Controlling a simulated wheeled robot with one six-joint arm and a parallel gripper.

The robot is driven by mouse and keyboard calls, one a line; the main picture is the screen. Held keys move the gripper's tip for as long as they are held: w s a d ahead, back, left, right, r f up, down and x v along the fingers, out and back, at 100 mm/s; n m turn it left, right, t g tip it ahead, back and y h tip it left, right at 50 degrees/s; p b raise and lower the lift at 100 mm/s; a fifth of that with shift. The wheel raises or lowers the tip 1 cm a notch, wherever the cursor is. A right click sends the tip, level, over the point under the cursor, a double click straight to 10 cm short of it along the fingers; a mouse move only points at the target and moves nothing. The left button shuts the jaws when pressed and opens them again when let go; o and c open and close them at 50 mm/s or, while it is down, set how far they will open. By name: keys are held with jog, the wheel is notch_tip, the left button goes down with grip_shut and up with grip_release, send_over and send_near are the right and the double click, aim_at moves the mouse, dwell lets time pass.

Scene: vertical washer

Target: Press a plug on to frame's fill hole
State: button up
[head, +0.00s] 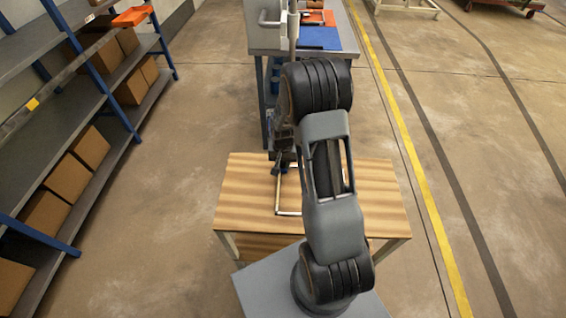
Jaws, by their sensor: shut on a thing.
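A thin pale frame (288,213) lies on the wooden table (245,195). My arm hides its right part, and its fill hole is too small to make out. My gripper (281,168) points down over the upper left part of the frame. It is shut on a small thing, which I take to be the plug. The plug is mostly hidden between the fingers, and I cannot tell whether it touches the frame.
Behind the table stands a grey workbench (262,35) with a blue mat (319,38) and an orange item (318,18). Shelves (75,95) with cardboard boxes (90,147) line the left. The floor to the right is open, with a yellow line (402,125).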

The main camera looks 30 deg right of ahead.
dwell(0.4)
jog(key=o, duration=0.9)
jog(key=shift+r, duration=0.1)
jog(key=shift+r+p, duration=2.4)
jog(key=shift+r, duration=1)
